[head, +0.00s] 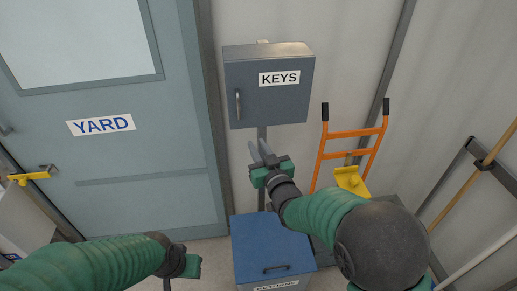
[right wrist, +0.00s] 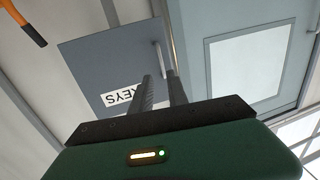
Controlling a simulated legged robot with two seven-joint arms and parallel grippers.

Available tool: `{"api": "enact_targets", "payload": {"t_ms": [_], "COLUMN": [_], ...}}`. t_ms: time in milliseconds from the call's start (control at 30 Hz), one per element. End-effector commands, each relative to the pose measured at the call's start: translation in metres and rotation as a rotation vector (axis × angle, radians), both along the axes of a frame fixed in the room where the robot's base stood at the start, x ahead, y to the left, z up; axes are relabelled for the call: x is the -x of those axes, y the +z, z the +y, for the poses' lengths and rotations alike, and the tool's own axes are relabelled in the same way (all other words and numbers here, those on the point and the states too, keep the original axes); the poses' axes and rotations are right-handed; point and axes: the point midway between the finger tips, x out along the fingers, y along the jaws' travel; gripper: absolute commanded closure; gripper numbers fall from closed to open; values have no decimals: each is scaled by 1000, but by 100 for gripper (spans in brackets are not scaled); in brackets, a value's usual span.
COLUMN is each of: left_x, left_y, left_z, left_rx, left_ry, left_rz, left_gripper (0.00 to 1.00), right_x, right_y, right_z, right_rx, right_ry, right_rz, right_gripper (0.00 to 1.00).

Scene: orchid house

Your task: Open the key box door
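The grey-blue key box (head: 268,92) with a white KEYS label hangs on the wall in the upper middle of the head view. Its door is shut, with an upright silver handle (head: 238,105) at the left edge. In the right wrist view the box (right wrist: 110,65) appears upside down, its handle (right wrist: 160,58) just beyond my fingertips. My right gripper (head: 258,148) is below the box, fingers pointing up toward the handle, apart and empty. It does not appear to touch the handle. My left gripper (head: 184,267) is low at the bottom; its fingers are mostly hidden.
A blue-grey YARD door (head: 130,160) with a yellow latch (head: 32,176) stands at left. A blue lidded bin (head: 272,245) stands below the box. An orange hand truck (head: 350,134) and a rack with poles (head: 490,165) are at right. The space before the box is clear.

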Motion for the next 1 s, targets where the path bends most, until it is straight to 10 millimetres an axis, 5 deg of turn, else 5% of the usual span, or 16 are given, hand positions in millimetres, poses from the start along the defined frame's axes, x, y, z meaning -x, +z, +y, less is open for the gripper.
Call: {"api": "enact_targets", "payload": {"t_ms": [567, 1000], "left_x": [0, 0], "left_y": [-14, -57], "left_z": [0, 0], "left_rx": [0, 0], "left_ry": [0, 0], "left_rz": [0, 0], "left_gripper": [64, 64], "right_x": [13, 128], "right_y": [-1, 0], "right_z": [-5, -52], "right_rx": [0, 0], "right_ry": [0, 0], "right_rz": [-1, -2], "right_gripper": [80, 80]}}
